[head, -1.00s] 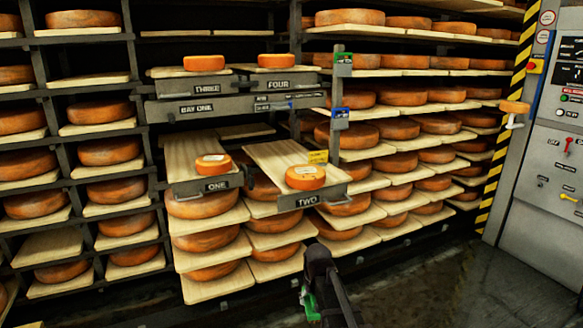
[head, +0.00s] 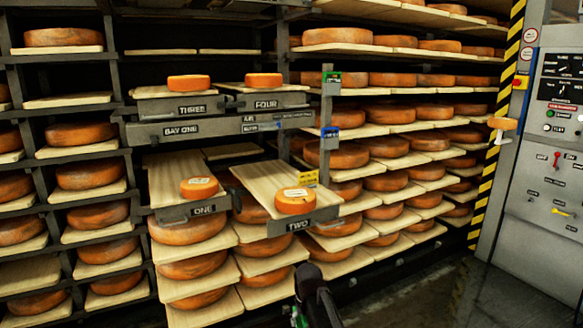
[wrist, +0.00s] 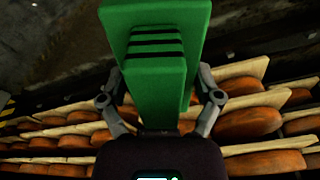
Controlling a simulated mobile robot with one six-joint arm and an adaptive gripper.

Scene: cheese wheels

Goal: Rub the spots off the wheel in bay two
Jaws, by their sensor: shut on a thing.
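The tray marked TWO (head: 262,178) is a pale board pulled out from the rack in the middle of the head view. In the head view my arm shows at the bottom, below and apart from the tray, with only a sliver of green visible.
Tray ONE (head: 170,172) with its wheel (head: 199,188) is out to the left. Trays THREE (head: 150,92) and FOUR (head: 290,89) sit above, one wheel each. Full shelves surround them. A control cabinet (head: 540,180) stands at the right, with open dark floor before it.

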